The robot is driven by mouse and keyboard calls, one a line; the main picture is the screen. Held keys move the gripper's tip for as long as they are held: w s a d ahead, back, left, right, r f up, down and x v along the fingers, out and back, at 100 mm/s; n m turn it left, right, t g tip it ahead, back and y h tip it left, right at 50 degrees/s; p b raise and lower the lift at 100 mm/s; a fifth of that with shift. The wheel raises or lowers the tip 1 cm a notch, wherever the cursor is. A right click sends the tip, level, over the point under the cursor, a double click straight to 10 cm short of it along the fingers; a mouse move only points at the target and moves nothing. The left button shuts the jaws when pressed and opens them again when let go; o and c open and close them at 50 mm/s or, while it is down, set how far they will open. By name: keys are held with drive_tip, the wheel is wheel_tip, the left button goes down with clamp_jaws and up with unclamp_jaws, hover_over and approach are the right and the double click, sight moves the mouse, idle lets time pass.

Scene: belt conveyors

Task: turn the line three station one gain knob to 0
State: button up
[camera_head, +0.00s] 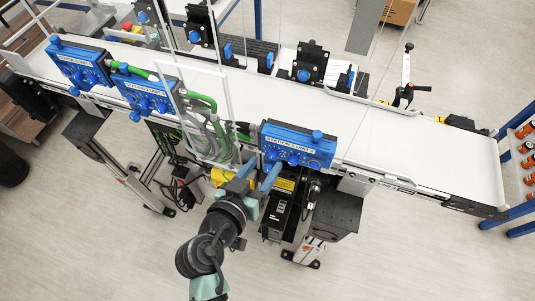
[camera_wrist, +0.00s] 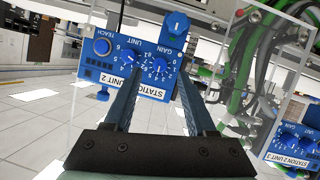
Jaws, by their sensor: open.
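The station box (camera_head: 297,145) nearest my gripper is blue and mounted on the conveyor's near edge. It appears upside down in the wrist view (camera_wrist: 112,72), where "STATION" and "UNIT 2" can be read; the rest of its label is partly hidden. Its gain knob (camera_wrist: 160,66) is a small blue dial with white numbers, lying between my fingers in that picture. I cannot tell its exact setting. A second dial (camera_wrist: 130,57) sits beside it. My gripper (camera_head: 264,163) is open, its fingers pointing at the box's left part; contact cannot be told.
Two more blue station boxes, one in the middle (camera_head: 146,93) and one at the far left (camera_head: 78,66), line the same edge. A clear panel (camera_head: 207,110) with green hoses behind it stands left of my gripper. The white belt (camera_head: 400,135) is clear at right.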

sight(273, 155)
drive_tip(key=shift+x, duration=1.45)
clamp_jaws()
